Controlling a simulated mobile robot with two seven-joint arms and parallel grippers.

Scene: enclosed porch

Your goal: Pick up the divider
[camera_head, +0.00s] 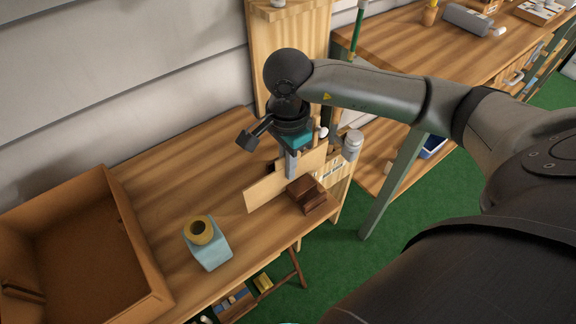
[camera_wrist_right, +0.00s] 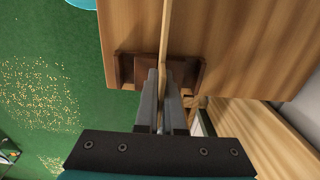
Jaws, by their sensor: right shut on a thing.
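The divider (camera_head: 264,190) is a thin, flat, light wooden board standing on edge near the right end of the wooden table. My right gripper (camera_head: 291,168) points down from above and is shut on the board's upper part. In the right wrist view the divider (camera_wrist_right: 165,35) shows as a thin strip running between the fingers of the right gripper (camera_wrist_right: 165,78). A dark brown wooden block (camera_head: 308,196) is close beside the board in the head view; whether they touch is unclear. My left gripper is not in view.
An open cardboard box (camera_head: 128,238) stands at the left of the table. A pale blue block (camera_head: 211,254) with a yellow ring (camera_head: 200,229) is at the front. A grey canister (camera_head: 352,145) stands right of my gripper. The table's middle is clear. A second workbench (camera_head: 400,42) is behind.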

